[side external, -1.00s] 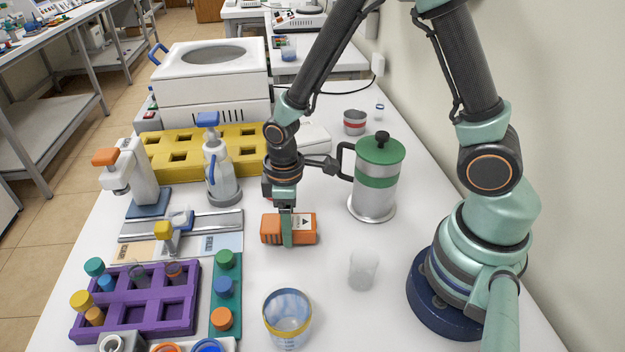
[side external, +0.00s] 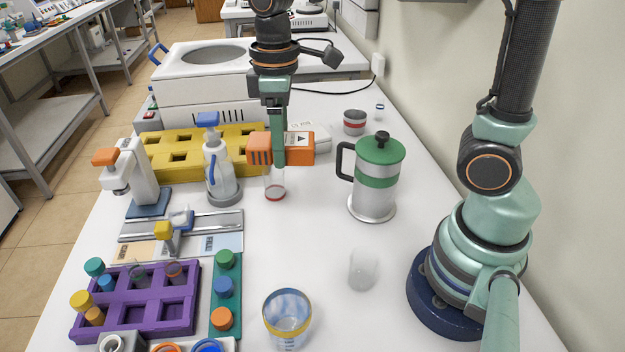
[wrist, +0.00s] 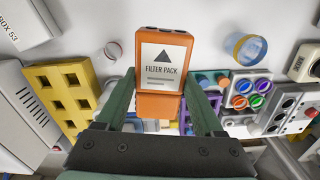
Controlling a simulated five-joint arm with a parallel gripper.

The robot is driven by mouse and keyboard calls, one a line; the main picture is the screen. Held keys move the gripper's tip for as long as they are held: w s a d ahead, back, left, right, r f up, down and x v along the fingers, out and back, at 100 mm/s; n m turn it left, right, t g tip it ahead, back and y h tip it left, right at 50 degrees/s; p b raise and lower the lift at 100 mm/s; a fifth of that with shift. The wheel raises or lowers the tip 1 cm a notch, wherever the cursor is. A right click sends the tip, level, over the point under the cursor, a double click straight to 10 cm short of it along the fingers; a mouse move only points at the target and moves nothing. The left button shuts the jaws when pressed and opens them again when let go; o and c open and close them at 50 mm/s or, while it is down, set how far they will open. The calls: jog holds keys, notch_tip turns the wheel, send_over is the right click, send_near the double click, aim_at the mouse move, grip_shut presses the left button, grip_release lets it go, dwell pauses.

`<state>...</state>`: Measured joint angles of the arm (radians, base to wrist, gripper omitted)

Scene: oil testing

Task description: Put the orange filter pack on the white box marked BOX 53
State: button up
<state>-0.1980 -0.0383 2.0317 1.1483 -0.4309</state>
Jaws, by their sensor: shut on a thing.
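The orange filter pack (side external: 300,147) has a white label reading FILTER PACK, which shows in the wrist view (wrist: 160,65). My gripper (side external: 280,163) is shut on the pack and holds it in the air above the table. The white box (side external: 320,134) is low and flat, and in the side view it is partly hidden behind the pack. In the wrist view the white box (wrist: 28,24) sits at the upper left with BOX 53 on its edge, apart from the pack.
A small red-banded glass (side external: 275,188) stands below the pack in the side view. A yellow rack (side external: 175,160) and a squeeze bottle (side external: 219,175) are to the left. A green-lidded press (side external: 377,178) stands at right, with a red-banded cup (side external: 354,122) behind it.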

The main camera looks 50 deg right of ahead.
aim_at(307, 125)
jog(key=w+d+r+m, duration=0.4)
jog(key=w+d, duration=0.7)
jog(key=w+d+m, duration=0.2)
jog(key=d, duration=0.6)
jog(key=w+d+m, duration=0.1)
jog(key=w+d, duration=0.2)
jog(key=d, duration=0.5)
jog(key=f, duration=1.9)
jog(key=shift+s+d, duration=0.1)
jog(key=shift+s, duration=0.15)
jog(key=o, duration=1.5)
jog(key=shift+f, duration=0.15)
